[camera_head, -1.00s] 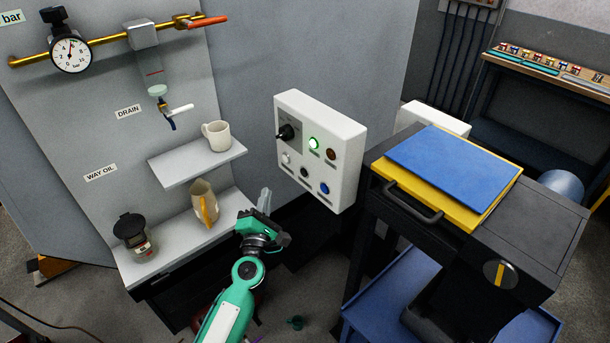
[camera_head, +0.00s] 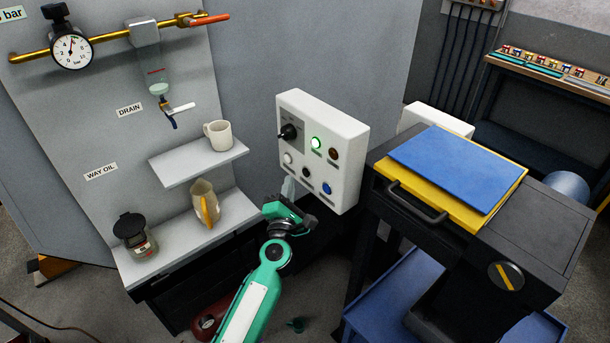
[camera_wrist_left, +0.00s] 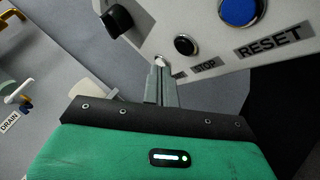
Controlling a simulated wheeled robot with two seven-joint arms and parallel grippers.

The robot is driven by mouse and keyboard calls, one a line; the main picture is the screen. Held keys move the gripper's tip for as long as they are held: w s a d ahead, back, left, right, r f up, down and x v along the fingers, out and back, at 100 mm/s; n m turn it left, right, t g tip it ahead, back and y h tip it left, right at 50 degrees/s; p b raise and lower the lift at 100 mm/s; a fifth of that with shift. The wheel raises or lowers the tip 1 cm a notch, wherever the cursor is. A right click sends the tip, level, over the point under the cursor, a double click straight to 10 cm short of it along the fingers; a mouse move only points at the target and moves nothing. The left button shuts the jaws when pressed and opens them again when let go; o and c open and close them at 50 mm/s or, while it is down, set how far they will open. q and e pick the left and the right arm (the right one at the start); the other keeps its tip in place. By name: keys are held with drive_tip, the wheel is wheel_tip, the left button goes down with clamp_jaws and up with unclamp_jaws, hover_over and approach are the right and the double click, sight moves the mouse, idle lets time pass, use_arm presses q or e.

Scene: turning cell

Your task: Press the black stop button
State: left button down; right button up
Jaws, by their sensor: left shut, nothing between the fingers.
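The black stop button (camera_head: 306,172) is in the lower row of the white control panel (camera_head: 348,182), between a white and a blue button. In the left wrist view the black button (camera_wrist_left: 185,45) shows above its STOP label (camera_wrist_left: 205,65). My left gripper (camera_head: 288,188) is shut and empty, just below and left of the button in the head view. I cannot tell the gap to the panel. My right gripper is not in view.
A blue button (camera_head: 327,188) marked RESET, a black knob (camera_head: 288,131) and a lit green button (camera_head: 316,142) share the panel. Left is a shelf (camera_head: 170,178) with a mug (camera_head: 218,134). A dark cart (camera_head: 545,235) with a blue board stands right.

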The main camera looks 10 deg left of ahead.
use_arm(q)
drive_tip(key=shift+w+d, duration=0.65)
drive_tip(key=shift+w, duration=0.1)
idle(1.2)
drive_tip(key=shift+w+d, duration=0.1)
drive_tip(key=shift+w, duration=0.05)
idle(0.3)
drive_tip(key=shift+w+d, duration=0.15)
drive_tip(key=shift+w, duration=0.05)
drive_tip(key=shift+w+d, duration=0.2)
drive_tip(key=shift+w, duration=0.05)
idle(0.7)
idle(0.4)
drive_tip(key=shift+s+a, duration=0.45)
drive_tip(key=shift+s, duration=0.2)
